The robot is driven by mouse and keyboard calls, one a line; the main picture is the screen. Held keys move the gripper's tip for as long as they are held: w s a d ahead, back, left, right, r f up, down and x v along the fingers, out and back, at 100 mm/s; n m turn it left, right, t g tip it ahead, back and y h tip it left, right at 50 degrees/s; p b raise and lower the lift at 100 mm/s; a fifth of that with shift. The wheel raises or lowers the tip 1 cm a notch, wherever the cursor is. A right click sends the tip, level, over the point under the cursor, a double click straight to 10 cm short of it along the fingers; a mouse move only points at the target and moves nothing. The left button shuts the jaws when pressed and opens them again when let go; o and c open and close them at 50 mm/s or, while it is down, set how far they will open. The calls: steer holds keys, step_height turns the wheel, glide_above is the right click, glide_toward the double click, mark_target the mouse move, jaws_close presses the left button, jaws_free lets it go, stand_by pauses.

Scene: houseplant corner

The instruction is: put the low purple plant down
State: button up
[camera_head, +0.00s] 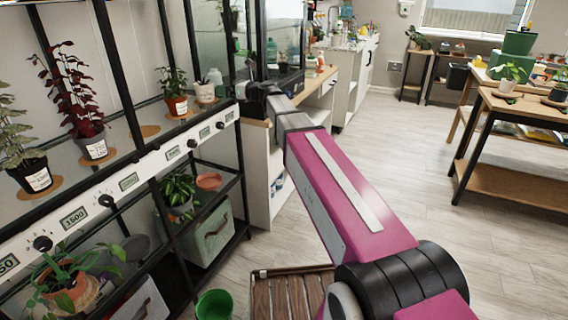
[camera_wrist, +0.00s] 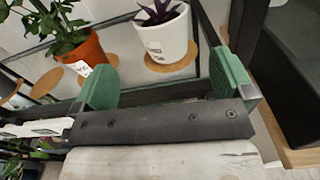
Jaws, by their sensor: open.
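The low purple plant (camera_wrist: 160,12) has dark purple pointed leaves and sits in a white pot (camera_wrist: 163,38). It stands upright on a round cork mat (camera_wrist: 172,66) on the shelf; in the head view the white pot (camera_head: 206,93) is at the right end of the shelf's row. My gripper (camera_wrist: 165,82) is open, with its two green pads apart and nothing between them. The pot is ahead of the pads, roughly in line with the gap. In the head view my gripper (camera_head: 243,91) is just right of the pot.
An orange pot (camera_wrist: 84,50) with a green plant stands left of the white pot. A tall dark red plant (camera_head: 80,95) is farther left on the shelf. A black upright (camera_head: 194,45) rises by the shelf. The floor (camera_head: 405,150) to the right is clear.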

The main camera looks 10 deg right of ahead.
steer(key=s+d+f+n+g+h, duration=0.15)
steer(key=s+d+f+n, duration=0.25)
steer(key=f, duration=0.4)
steer(key=s+d+f+n+g+h, duration=0.1)
steer(key=s+d+f+n+h, duration=0.25)
steer(key=f, duration=0.45)
steer(key=s+d+f+n+g+h, duration=0.2)
steer(key=s+d+f+n, duration=0.25)
steer(key=f, duration=0.35)
steer(key=s+d+f+n+g+h, duration=0.4)
steer(key=s+d+f+n+h, duration=0.4)
steer(key=s+d+f+n, duration=0.5)
steer(key=s+d+f, duration=0.3)
steer(key=s+d, duration=0.1)
steer(key=shift+d+h, duration=0.25)
steer(key=shift+h, duration=0.05)
